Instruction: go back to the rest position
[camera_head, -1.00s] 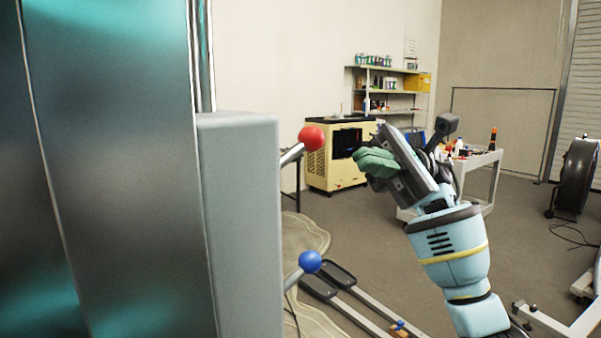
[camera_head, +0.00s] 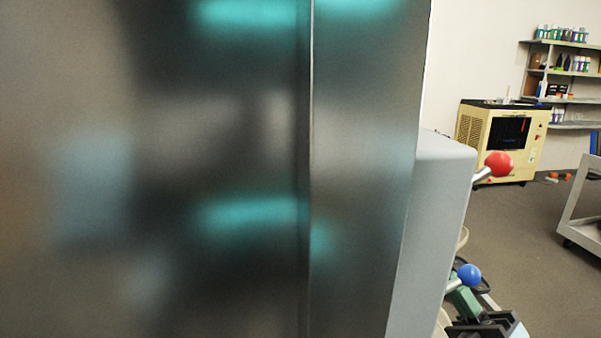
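A tall metal cabinet or machine (camera_head: 200,160) fills the left and middle of the head view. On its right side is a grey box (camera_head: 435,230) with two levers. The upper lever has a red knob (camera_head: 499,164) and the lower one a blue knob (camera_head: 469,275). My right gripper (camera_head: 464,302) shows only in part at the bottom, with green fingers and a dark body just below and behind the blue knob. I cannot tell whether it touches the lever or whether it is open. My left gripper is not in view.
A cream machine with a dark window (camera_head: 508,140) stands by the back wall. A shelf with bottles (camera_head: 565,85) is at the far right. Part of a grey cart (camera_head: 575,215) stands at the right edge. Carpeted floor (camera_head: 530,235) is free between them.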

